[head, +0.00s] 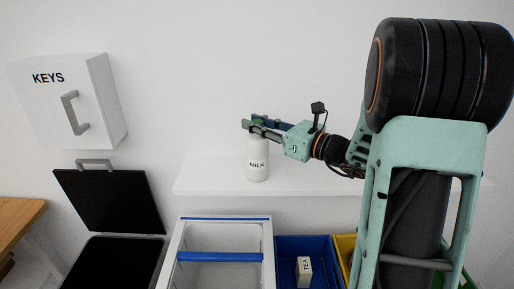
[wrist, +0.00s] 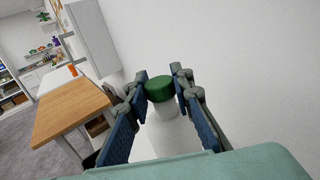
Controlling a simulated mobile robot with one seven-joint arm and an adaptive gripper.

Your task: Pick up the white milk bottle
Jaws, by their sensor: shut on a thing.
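The white milk bottle (head: 257,163) stands upright at the white shelf (head: 207,180) in the head view, with a dark "MILK" label on its front. Its green cap (wrist: 159,88) shows between the fingers in the wrist view. My gripper (head: 254,125) reaches in from the right at the height of the bottle's top. In the wrist view my gripper (wrist: 160,97) is shut on the bottle, one finger on each side of the neck just under the cap. Whether the bottle's base touches the shelf I cannot tell.
A white KEYS cabinet (head: 68,101) hangs at left. Below are an open black-lidded bin (head: 108,202), a white bin with a blue bar (head: 220,257) and a blue bin (head: 285,245) holding a TEA box (head: 304,271). A wooden table (wrist: 72,108) stands left. The shelf around the bottle is clear.

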